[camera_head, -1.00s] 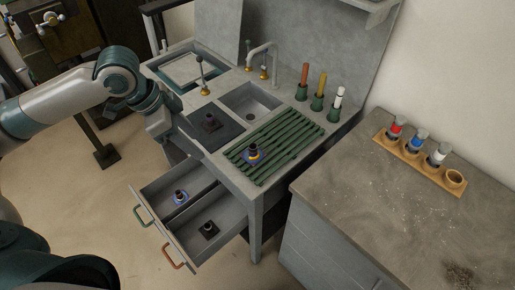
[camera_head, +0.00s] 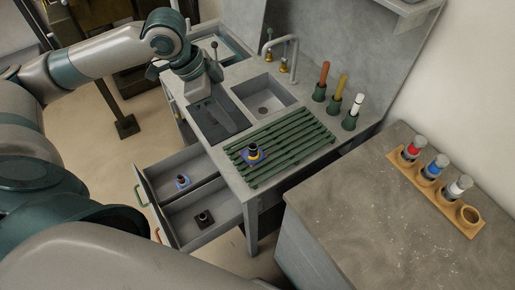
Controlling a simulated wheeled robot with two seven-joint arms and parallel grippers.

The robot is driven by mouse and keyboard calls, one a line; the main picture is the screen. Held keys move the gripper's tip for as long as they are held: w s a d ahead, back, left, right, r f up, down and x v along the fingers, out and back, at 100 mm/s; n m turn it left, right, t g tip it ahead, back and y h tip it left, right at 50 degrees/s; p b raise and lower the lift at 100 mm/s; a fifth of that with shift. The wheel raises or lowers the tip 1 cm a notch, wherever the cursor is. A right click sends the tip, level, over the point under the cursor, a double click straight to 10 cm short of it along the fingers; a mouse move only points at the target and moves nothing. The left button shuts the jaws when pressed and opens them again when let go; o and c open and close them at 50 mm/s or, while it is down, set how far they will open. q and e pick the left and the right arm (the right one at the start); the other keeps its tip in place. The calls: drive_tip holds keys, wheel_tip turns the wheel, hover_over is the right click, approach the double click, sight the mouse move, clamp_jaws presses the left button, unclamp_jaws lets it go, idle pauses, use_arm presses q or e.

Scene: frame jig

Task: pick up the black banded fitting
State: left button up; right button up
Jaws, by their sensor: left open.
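Several small fittings show, and their bands are too small to tell for sure. A black fitting on a dark square base (camera_head: 204,218) stands in the near part of the open drawer. A fitting on a blue base (camera_head: 183,181) stands in the drawer's far part. A black-topped fitting with a blue and orange base (camera_head: 253,153) stands on the green slatted rack. My left gripper (camera_head: 204,98) is open, pointing down over the dark recessed tray (camera_head: 232,122); its fingertips are hard to make out. No fitting shows in that tray now; the gripper may hide one. My right gripper is not in view.
The open drawer (camera_head: 226,212) juts from the bench front. A sink (camera_head: 262,95) with a tall tap (camera_head: 294,58) lies behind the tray. Three coloured-handled tools in green holders stand right of it. A wooden rack (camera_head: 437,189) lies on the right counter.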

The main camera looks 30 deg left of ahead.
use_arm(q)
drive_tip(key=shift+s, duration=0.1)
drive_tip(key=p, duration=0.2)
approach(251, 146)
drive_tip(key=x, duration=0.2)
drive_tip(key=d+x, duration=0.1)
drive_tip(key=x, duration=0.2)
drive_tip(key=shift+f, duration=0.1)
idle(0.4)
drive_tip(key=shift+w+d+f+p, duration=0.1)
drive_tip(key=shift+w+f+p, duration=0.1)
drive_tip(key=shift+f+p, duration=0.15)
drive_tip(key=shift+a+p+x, duration=0.15)
drive_tip(key=shift+p+x, duration=0.3)
drive_tip(key=shift+x, duration=0.7)
drive_tip(key=shift+a+p+x, duration=0.2)
drive_tip(key=shift+p+x, duration=0.2)
drive_tip(key=shift+x, duration=0.7)
drive_tip(key=shift+f, duration=0.15)
drive_tip(key=shift+c, duration=0.2)
clamp_jaws()
